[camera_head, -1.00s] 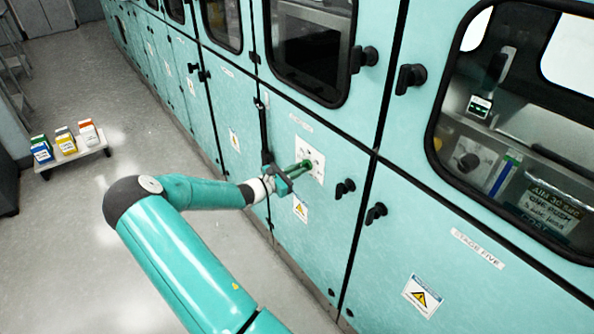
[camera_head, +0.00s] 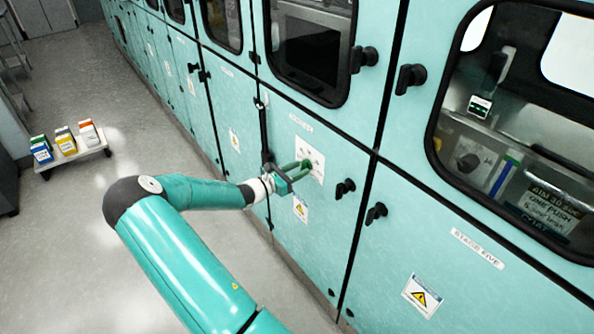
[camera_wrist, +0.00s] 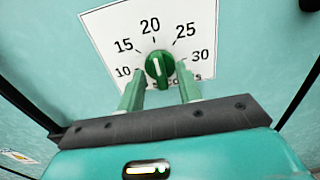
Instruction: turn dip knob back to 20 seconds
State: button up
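The dip knob (camera_wrist: 159,67) is a round green knob with a white pointer line, on a white dial plate (camera_wrist: 195,22) marked 10, 15, 20, 25 and 30. In the wrist view its pointer stands nearly upright, towards the 20 mark. My gripper (camera_wrist: 161,72) is open, with one green finger on each side of the knob and small gaps visible between the fingertips and it. In the head view my gripper (camera_head: 304,168) is at the plate (camera_head: 313,157) on the teal cabinet, partly covering the knob.
Black door handles (camera_head: 345,187) are to the right of the plate. A warning label (camera_head: 300,208) is below it. A low white cart (camera_head: 78,158) with several coloured boxes stands on the floor at left. The grey floor between is clear.

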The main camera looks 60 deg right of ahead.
jog(key=v, duration=1.3)
jog(key=shift+a, duration=0.35)
jog(key=shift+w, duration=0.2)
jog(key=a+r+m+t+y, duration=0.3)
jog(key=a+r+m+y, duration=0.2)
jog(key=a, duration=0.7)
jog(key=a+r+m+t+y, duration=0.35)
jog(key=a+y, duration=0.25)
jog(key=a, duration=0.6)
jog(key=s+a+r+m+t+y, duration=0.2)
jog(key=s+a+r+t, duration=0.1)
jog(key=a+r, duration=0.4)
jog(key=s+a+r+m+t+y, duration=0.2)
jog(key=a+r, duration=0.5)
jog(key=a, duration=0.6)
jog(key=shift+s+a+r+t+y, duration=0.2)
jog(key=shift+s+a+t+y, duration=0.25)
jog(key=shift+s+t, duration=0.7)
